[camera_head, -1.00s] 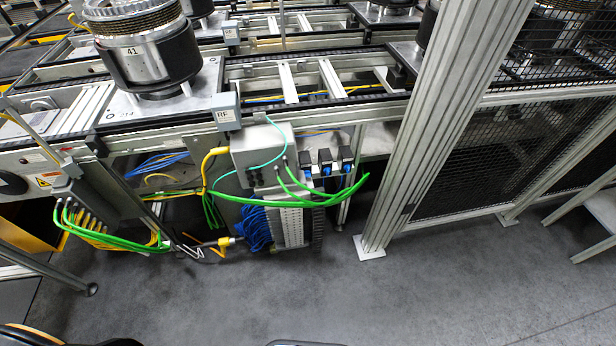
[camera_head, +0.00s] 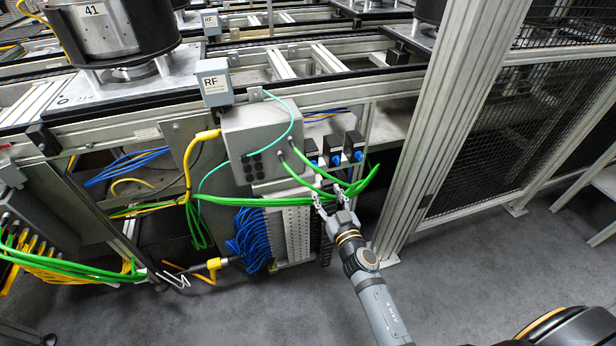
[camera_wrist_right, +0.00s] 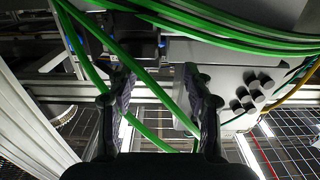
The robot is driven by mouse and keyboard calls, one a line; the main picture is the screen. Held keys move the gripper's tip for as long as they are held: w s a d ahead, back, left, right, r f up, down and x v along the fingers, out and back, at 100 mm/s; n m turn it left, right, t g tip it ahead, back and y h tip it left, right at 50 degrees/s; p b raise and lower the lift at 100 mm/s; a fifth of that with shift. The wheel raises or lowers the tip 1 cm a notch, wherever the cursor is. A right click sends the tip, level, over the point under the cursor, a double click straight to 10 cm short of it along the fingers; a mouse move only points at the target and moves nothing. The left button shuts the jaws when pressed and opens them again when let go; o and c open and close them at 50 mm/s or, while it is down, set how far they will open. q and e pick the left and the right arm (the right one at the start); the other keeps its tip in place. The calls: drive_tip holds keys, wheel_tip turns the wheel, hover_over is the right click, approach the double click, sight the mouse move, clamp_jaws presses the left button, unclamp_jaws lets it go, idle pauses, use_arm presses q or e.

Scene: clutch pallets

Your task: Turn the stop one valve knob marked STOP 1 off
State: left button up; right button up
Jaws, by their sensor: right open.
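Three dark valve blocks with blue knobs hang in a row under the rail, right of the grey box: a left one (camera_head: 313,162), a middle one (camera_head: 335,160) and a right one (camera_head: 358,156). Their labels are too small to read, so I cannot tell which is STOP 1. My right gripper (camera_head: 329,191) is open and empty, just below the knobs, among the green cables. In the right wrist view its fingers (camera_wrist_right: 158,85) are spread, with a green cable crossing between them and bits of blue beyond. My left gripper is not in view.
Green cables (camera_head: 280,200) loop across the space under the knobs, close to the right gripper. A grey box (camera_head: 258,135) stands left of the knobs. A thick aluminium post (camera_head: 435,130) rises to the right, with mesh fencing behind. The floor (camera_head: 230,310) in front is clear.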

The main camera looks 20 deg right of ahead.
sight(313, 166)
drive_tip(key=w, duration=1)
drive_tip(key=shift+a+b, duration=0.15)
drive_tip(key=shift+b, duration=0.2)
clamp_jaws()
